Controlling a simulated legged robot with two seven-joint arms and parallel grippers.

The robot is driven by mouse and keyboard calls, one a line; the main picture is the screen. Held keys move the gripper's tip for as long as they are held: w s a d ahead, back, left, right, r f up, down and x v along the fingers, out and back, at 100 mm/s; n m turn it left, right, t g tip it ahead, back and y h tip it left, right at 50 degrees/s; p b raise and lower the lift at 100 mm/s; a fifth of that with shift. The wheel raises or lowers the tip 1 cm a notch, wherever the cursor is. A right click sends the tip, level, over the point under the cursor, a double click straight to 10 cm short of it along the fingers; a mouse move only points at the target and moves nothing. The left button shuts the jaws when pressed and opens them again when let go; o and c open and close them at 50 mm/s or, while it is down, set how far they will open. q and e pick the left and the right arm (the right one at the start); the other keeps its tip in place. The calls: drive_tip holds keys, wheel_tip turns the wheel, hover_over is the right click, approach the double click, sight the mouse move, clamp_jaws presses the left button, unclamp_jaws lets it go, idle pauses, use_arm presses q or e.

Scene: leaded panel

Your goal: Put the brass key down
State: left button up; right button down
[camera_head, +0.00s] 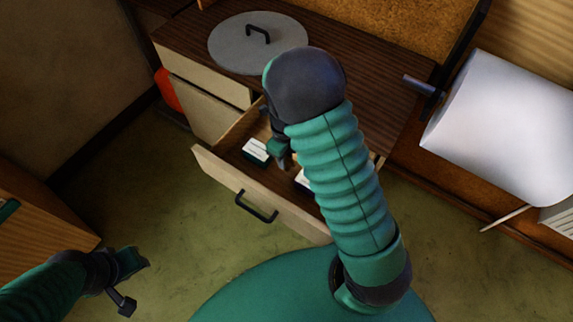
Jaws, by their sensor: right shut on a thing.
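My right gripper (280,158) hangs inside the open drawer (225,168) of the dark-topped cabinet, seen mostly from behind my own arm. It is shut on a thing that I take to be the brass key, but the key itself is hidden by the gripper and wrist. I cannot tell whether it touches the drawer floor. My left gripper (136,284) is at the lower left, over the floor, open and empty, its two fingers apart.
Small white-topped boxes (256,150) lie in the drawer beside my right gripper. A grey round lid (240,50) with a black handle lies on the cabinet top (375,75). A large white roll (505,130) is at right. Green floor (150,200) is clear left of the drawer.

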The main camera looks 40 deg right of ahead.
sight(287, 163)
drive_tip(key=f, duration=0.1)
drive_tip(key=f+b, duration=0.1)
drive_tip(key=f, duration=0.1)
drive_tip(key=shift+d+f, duration=0.2)
drive_tip(key=shift+d, duration=0.15)
drive_tip(key=shift+d+f, duration=0.1)
drive_tip(key=shift+a, duration=0.2)
drive_tip(key=c, duration=1.3)
unclamp_jaws()
drive_tip(key=shift+a, duration=0.1)
use_arm(q)
drive_tip(key=shift+d+f, duration=0.3)
drive_tip(key=shift+f, duration=0.2)
